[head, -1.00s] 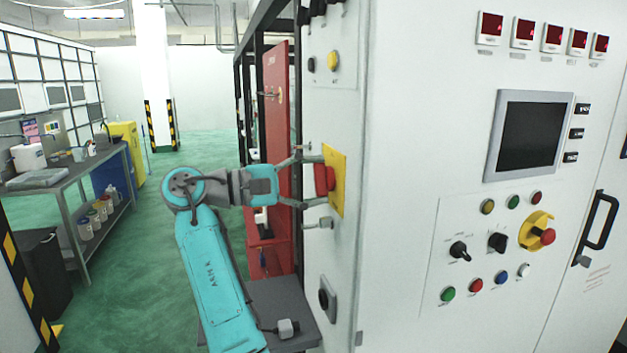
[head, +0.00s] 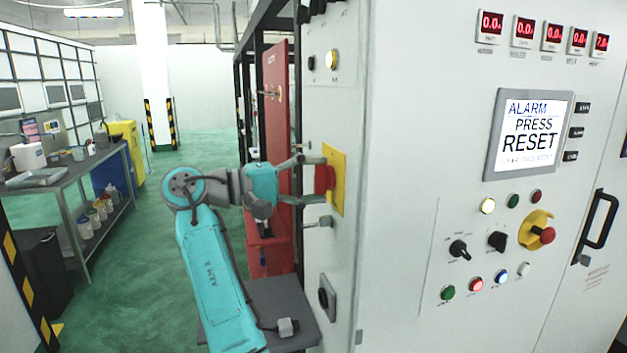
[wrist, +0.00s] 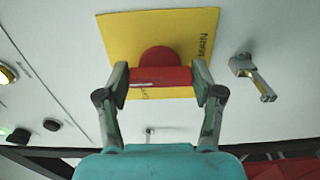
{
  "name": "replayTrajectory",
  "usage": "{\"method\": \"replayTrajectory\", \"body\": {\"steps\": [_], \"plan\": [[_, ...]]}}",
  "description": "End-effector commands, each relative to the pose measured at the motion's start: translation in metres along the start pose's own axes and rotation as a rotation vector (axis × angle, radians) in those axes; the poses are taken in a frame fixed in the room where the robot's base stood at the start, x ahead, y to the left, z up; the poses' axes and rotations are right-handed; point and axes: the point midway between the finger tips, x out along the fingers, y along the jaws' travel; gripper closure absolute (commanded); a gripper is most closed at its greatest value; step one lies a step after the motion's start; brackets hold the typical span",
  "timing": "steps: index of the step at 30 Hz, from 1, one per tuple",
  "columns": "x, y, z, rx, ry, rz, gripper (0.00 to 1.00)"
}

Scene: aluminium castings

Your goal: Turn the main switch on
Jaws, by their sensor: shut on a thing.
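The main switch is a red handle (head: 324,180) on a yellow plate (head: 338,168), on the narrow side of the white cabinet. In the wrist view the red handle (wrist: 160,76) lies between my two fingers, and the yellow plate (wrist: 125,40) behind it carries the word MAIN. My gripper (wrist: 160,84) is shut on the handle, one finger at each end of it. In the head view my gripper (head: 318,181) reaches the switch from the left and looks rolled. The cabinet's screen (head: 528,135) is lit and reads ALARM PRESS RESET.
A metal latch handle (head: 318,221) sticks out just below the switch. A grey table (head: 280,300) stands below my arm. Open green floor lies left.

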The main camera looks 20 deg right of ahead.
Motion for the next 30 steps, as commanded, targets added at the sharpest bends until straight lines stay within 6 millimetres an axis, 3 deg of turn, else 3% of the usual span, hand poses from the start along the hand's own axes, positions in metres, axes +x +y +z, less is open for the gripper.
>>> {"method": "replayTrajectory", "body": {"steps": [5,6,8,9,21,26,30], "plan": [[0.0,-0.002,0.0,-0.002,-0.002,-0.002,0.68],[0.0,-0.002,0.0,-0.002,-0.002,-0.002,0.26],[0.0,-0.001,0.0,-0.002,-0.001,-0.001,0.11],[0.0,-0.001,0.0,-0.002,-0.001,-0.001,0.08],[-0.005,0.0,0.0,-0.002,0.001,-0.001,0.08],[-0.027,0.0,-0.001,-0.003,0.003,-0.001,0.08],[-0.055,0.0,-0.001,-0.003,0.003,0.0,0.08]]}}
